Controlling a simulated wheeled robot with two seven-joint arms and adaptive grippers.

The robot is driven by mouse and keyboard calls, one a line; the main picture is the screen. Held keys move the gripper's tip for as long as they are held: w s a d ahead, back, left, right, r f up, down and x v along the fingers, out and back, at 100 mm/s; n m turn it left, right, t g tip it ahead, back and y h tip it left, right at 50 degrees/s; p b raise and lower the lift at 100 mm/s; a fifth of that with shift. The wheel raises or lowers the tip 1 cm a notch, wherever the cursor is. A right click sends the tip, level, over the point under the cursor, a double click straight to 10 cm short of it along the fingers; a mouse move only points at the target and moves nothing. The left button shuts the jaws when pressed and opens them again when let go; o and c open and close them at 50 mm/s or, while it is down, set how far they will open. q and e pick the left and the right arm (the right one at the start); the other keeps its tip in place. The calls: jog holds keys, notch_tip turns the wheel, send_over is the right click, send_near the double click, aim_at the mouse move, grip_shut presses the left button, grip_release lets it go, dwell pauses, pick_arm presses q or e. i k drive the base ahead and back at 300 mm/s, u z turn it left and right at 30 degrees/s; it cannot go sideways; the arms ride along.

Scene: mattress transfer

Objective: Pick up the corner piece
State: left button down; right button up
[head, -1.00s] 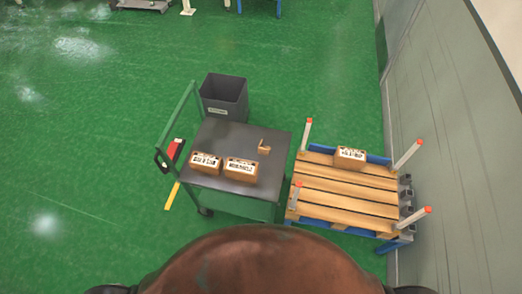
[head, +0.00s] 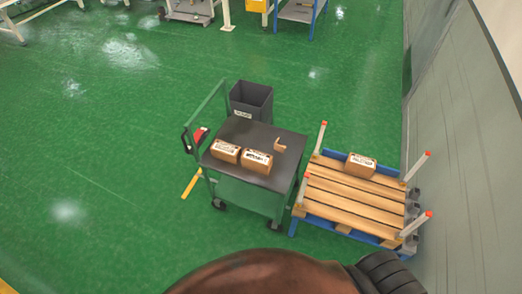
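A small brown angled piece (head: 280,145), which looks like the corner piece, lies on the dark top of a green cart (head: 250,181). It sits near the back right part of the top, apart from two brown boxes with white labels, the left box (head: 225,152) and the right box (head: 257,161). Neither of my grippers shows in the head view. Only a rounded brown part and a black ribbed part of my own body show at the bottom edge.
A grey bin (head: 251,98) stands behind the cart. To the right, a wooden pallet (head: 350,204) on a blue frame has upright posts with red tips and holds one labelled box (head: 361,165). A grey wall (head: 455,160) is at the right. Green floor is open at left.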

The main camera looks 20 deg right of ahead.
aim_at(281, 148)
jog(key=u, duration=0.05)
jog(key=i, duration=1.35)
jog(key=z, duration=0.65)
